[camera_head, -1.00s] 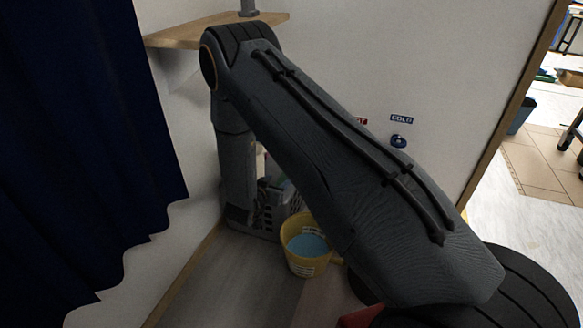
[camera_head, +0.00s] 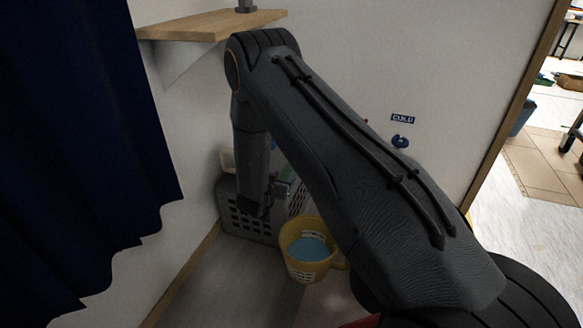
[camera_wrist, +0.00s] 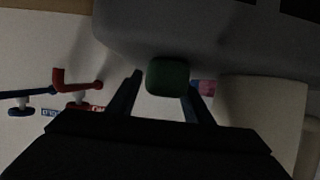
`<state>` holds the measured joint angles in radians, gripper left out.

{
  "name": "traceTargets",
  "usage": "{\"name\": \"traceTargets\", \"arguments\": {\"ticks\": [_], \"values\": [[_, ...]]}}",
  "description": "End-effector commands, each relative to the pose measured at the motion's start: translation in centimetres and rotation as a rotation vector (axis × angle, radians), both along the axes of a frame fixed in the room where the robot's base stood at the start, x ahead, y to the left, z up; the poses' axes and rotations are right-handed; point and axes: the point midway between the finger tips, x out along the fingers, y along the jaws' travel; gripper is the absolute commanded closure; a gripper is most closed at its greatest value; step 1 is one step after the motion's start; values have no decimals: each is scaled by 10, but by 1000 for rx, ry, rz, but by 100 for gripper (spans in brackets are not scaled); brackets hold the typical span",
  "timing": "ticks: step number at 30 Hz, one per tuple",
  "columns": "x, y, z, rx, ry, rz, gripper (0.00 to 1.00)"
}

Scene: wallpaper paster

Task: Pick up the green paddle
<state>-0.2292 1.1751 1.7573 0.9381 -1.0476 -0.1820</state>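The green paddle shows in the wrist view as a dark green rounded end (camera_wrist: 168,77) between my gripper's two fingers (camera_wrist: 163,84). The fingers are spread, with a gap at the left finger; the right finger is close to the green end, and contact cannot be told. In the head view a bit of green (camera_head: 288,173) shows in the grey basket (camera_head: 240,222), beside my wrist. My arm hides much of the basket, and the rest of the paddle cannot be made out. My gripper is hard to see in the head view.
A yellow bucket (camera_head: 297,262) with blue contents stands right of the basket. A wooden shelf (camera_head: 200,24) juts from the wall above. A dark blue curtain (camera_head: 85,150) hangs at left. Red and blue taps (camera_wrist: 70,85) show in the wrist view.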

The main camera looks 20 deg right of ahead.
Motion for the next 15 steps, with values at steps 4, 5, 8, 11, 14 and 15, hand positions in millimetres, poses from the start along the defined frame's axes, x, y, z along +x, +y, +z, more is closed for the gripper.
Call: {"name": "traceTargets", "arguments": {"ticks": [4, 5, 8, 11, 14, 15], "values": [[0, 0, 0, 0, 0, 0, 80], [0, 0, 0, 0, 0, 0, 85], [0, 0, 0, -1, -1, 0, 96], [0, 0, 0, 0, 0, 0, 96], [0, 0, 1, 0, 0, 0, 96], [0, 0, 3, 0, -1, 0, 96]]}}
